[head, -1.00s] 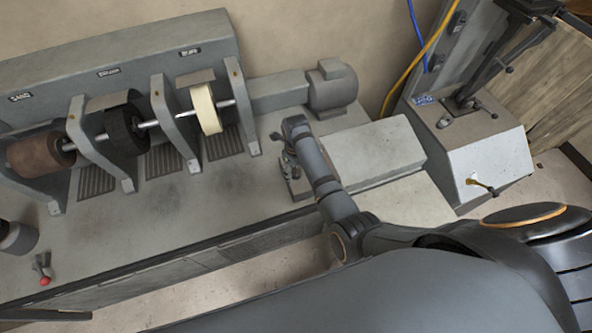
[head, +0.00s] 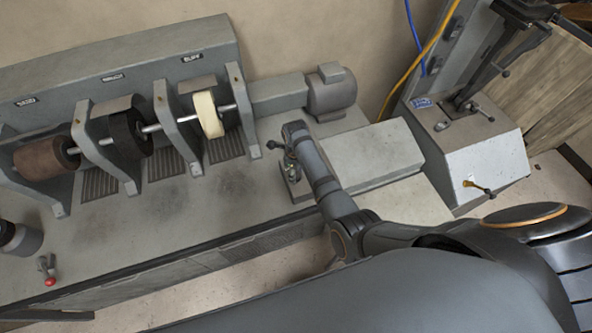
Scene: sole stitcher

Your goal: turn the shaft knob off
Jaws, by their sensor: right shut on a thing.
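My right gripper (head: 287,152) is at the right part of the grey bench, over a small metal switch box (head: 295,187). Its fingers are shut on the shaft knob at the top of this box. The knob is small and mostly hidden by the fingers and wrist, so its exact angle cannot be read. The shaft (head: 157,128) runs through the brown, black and cream wheels to the grey motor (head: 332,92). My left gripper is not in view.
A raised grey block (head: 375,153) stands just right of my right wrist. Grey upright brackets (head: 172,125) separate the wheels. A lever with a red ball (head: 49,281) is at the lower left. A grey machine with a yellow-based lever (head: 470,184) stands right.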

